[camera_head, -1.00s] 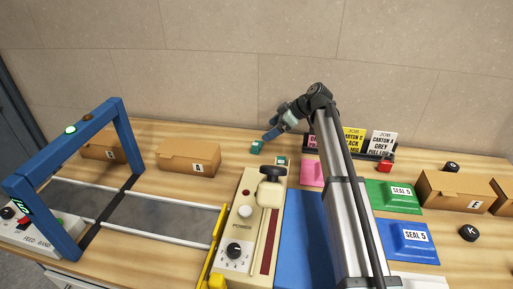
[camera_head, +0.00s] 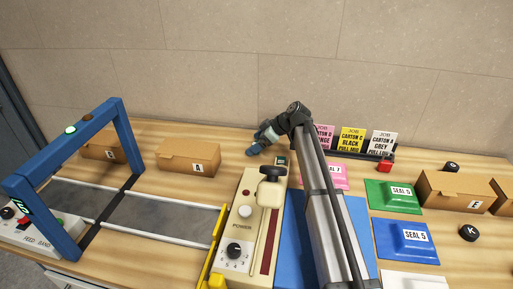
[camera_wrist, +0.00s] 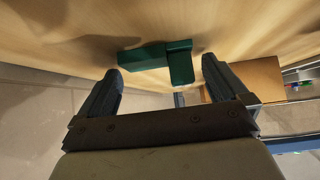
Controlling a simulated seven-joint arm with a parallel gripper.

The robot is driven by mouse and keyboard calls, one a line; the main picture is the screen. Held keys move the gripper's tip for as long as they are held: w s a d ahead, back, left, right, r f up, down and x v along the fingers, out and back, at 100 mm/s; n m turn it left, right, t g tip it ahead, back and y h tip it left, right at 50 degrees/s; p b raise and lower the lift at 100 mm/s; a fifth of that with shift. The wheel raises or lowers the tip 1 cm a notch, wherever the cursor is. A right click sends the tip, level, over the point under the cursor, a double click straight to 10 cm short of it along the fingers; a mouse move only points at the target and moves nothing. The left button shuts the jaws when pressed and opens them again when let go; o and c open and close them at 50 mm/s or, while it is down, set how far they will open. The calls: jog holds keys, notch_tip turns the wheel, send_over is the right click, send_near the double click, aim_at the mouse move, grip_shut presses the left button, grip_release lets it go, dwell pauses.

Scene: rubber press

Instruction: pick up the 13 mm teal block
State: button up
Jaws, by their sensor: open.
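A teal block (camera_wrist: 181,62) shows in the wrist view on the wood tabletop, between and just beyond my fingertips. It appears as a squarish face joined to a longer teal part; whether this is one piece or two touching I cannot tell. My gripper (camera_wrist: 163,68) is open, with one dark finger to each side of the teal shape and gaps visible. In the head view my gripper (camera_head: 254,149) is low over the back of the table, behind the cream press (camera_head: 249,225). There it hides the block, which I cannot make out separately.
Carton A (camera_head: 189,157) stands left of my gripper. The press with its black-topped handle (camera_head: 270,174) is in front. Job cards (camera_head: 352,140) stand to the right. Green (camera_head: 392,196) and blue (camera_head: 404,240) seal pieces lie farther right. Wood between carton and gripper is clear.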

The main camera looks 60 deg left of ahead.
jog(key=c, duration=1.1)
jog(key=shift+c, duration=0.2)
jog(key=shift+r, duration=0.15)
